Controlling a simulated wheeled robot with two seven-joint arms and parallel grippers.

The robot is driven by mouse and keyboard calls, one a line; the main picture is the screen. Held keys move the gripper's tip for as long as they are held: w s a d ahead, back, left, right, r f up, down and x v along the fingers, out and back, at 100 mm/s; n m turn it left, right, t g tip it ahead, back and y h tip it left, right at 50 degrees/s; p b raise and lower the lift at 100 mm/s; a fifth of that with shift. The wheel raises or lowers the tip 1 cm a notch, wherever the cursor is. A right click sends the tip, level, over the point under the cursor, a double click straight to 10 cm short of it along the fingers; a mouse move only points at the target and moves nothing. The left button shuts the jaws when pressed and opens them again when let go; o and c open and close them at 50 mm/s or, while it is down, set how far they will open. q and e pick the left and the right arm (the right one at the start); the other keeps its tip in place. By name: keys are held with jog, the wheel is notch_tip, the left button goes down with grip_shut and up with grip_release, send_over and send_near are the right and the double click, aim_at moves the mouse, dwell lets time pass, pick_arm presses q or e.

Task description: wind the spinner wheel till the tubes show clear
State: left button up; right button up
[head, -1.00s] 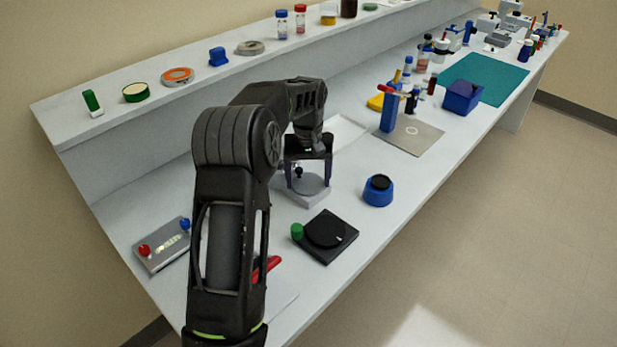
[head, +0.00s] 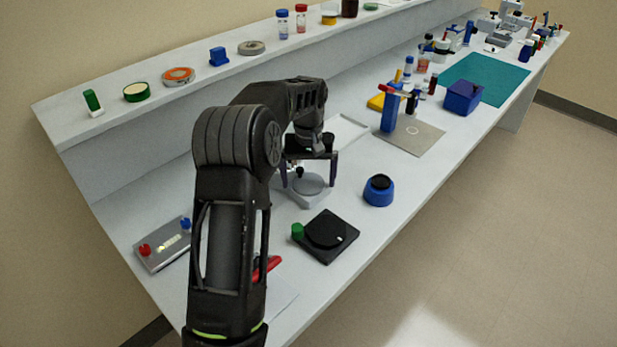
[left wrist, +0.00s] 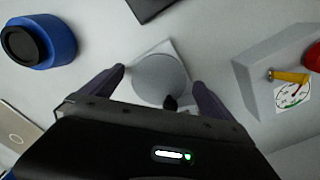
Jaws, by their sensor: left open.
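A grey wheel (head: 309,185) with a small black knob (head: 299,172) lies on a pale square base. It looks like the spinner wheel. My left gripper (head: 308,187) points down over it, open, one finger on each side. In the left wrist view, the wheel (left wrist: 158,72) shows between the spread fingers (left wrist: 159,78), with its black knob (left wrist: 171,103) nearer the right finger. I see nothing held. I cannot make out the tubes or whether they are clear. My right gripper is not in view.
A black device (head: 326,237) with a green knob and a blue round holder (head: 379,190) stand close by. A grey box (left wrist: 275,70) with a gauge and yellow lever is beside the wheel in the left wrist view. A grey panel (head: 163,243) lies at left.

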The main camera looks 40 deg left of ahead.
aim_at(309, 184)
pick_arm(q)
jog(key=shift+r, duration=0.1)
jog(key=shift+r+b, duration=0.3)
jog(key=shift+r, duration=3.5)
